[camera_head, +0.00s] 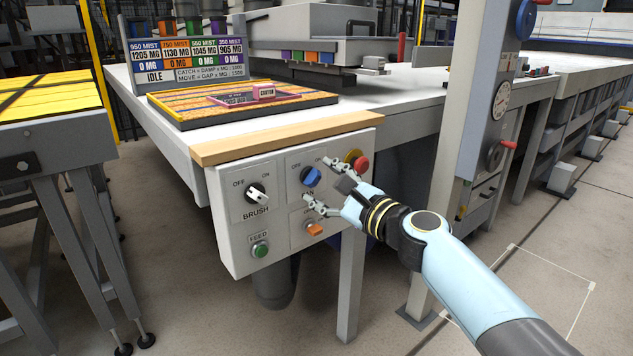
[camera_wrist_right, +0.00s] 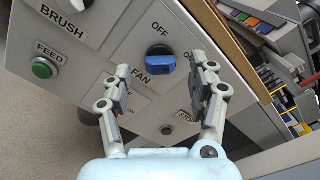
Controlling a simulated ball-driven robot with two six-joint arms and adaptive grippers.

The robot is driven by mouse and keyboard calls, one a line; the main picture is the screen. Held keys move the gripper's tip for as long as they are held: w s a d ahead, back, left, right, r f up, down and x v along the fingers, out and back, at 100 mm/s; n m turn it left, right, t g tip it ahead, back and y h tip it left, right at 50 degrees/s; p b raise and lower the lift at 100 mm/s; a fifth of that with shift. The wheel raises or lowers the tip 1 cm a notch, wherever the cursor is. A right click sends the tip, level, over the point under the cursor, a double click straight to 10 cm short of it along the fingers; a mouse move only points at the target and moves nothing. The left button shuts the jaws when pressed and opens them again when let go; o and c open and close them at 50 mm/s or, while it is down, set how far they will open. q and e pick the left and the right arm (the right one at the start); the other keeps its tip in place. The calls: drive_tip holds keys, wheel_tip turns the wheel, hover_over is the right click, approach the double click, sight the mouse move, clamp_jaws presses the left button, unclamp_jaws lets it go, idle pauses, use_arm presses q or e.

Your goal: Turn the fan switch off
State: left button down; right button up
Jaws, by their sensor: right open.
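The fan switch is a blue knob (camera_head: 310,176) on the front of the grey control panel (camera_head: 232,232). In the right wrist view the blue knob (camera_wrist_right: 161,62) sits above the word FAN, with OFF above it. Its handle lies roughly level there and seems to point right, towards a partly hidden label. My right gripper (camera_head: 319,182) is open, its two fingers spread in front of the knob. In the right wrist view the fingers (camera_wrist_right: 161,67) stand to either side of the knob, with no visible contact. My left gripper is not in view.
A black and white BRUSH knob (camera_head: 257,194) and a green FEED button (camera_head: 260,249) are left of the fan switch. An orange switch (camera_head: 314,229) is below. A red button (camera_head: 361,164) is close to my upper finger. A wooden edge (camera_head: 290,137) runs above the panel.

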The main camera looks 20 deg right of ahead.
sight(312, 178)
drive_tip(key=shift+x, duration=1.35)
drive_tip(key=c, duration=1.2)
drive_tip(key=shift+o, duration=0.2)
